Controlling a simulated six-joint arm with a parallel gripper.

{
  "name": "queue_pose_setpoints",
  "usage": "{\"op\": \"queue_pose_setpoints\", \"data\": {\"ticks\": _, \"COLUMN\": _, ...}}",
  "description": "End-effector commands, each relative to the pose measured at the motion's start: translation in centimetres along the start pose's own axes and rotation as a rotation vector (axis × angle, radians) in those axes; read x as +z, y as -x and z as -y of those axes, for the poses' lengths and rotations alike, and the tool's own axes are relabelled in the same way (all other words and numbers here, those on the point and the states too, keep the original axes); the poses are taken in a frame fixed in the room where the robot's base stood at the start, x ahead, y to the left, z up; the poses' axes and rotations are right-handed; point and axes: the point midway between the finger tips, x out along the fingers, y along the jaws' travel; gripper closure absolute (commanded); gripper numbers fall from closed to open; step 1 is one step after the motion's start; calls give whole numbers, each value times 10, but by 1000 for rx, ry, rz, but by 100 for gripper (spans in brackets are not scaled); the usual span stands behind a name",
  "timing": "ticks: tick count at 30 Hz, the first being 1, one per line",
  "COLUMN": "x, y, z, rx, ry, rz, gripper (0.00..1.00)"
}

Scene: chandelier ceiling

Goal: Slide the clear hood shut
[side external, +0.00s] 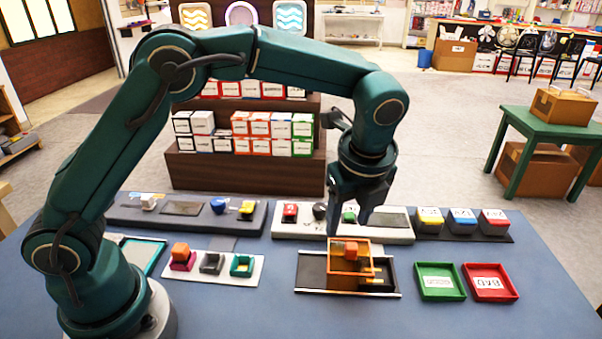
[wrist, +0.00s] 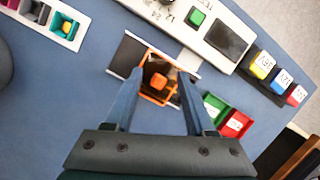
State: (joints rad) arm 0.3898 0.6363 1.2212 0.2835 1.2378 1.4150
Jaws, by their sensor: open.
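The clear hood (side external: 349,283) has an orange frame and sits on a dark base with pale rails (side external: 312,272), near the middle of the table's front part. An orange block shows inside or behind its clear walls. Bare dark base shows left of the hood, and a dark part with yellow bits (side external: 378,274) shows at its right. My gripper (side external: 348,228) is open, pointing down just above and behind the hood in the side view. In the wrist view my gripper (wrist: 158,84) has the hood (wrist: 149,95) between its fingertips in the picture; I cannot tell whether they touch it.
A green tray (side external: 440,283) and a red tray (side external: 490,284) lie right of the base. A white panel with buttons (side external: 400,236) stands close behind. A white strip with small coloured holders (side external: 226,268) lies to the left. The table front right is clear.

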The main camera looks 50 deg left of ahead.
Motion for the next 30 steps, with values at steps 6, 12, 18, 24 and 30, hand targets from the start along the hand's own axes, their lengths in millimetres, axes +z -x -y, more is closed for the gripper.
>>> {"op": "queue_pose_setpoints", "data": {"ticks": 6, "x": -24, "y": 12, "z": -6, "rx": -68, "ry": -443, "rz": 113, "gripper": 45}}
{"op": "queue_pose_setpoints", "data": {"ticks": 12, "x": -30, "y": 2, "z": -6, "rx": -74, "ry": -460, "rz": 113, "gripper": 45}}
{"op": "queue_pose_setpoints", "data": {"ticks": 18, "x": -28, "y": -24, "z": -3, "rx": -73, "ry": -456, "rz": 111, "gripper": 45}}
{"op": "queue_pose_setpoints", "data": {"ticks": 24, "x": -27, "y": -35, "z": -2, "rx": -76, "ry": -455, "rz": 110, "gripper": 45}}
{"op": "queue_pose_setpoints", "data": {"ticks": 30, "x": -27, "y": -36, "z": -1, "rx": -77, "ry": -455, "rz": 110, "gripper": 45}}
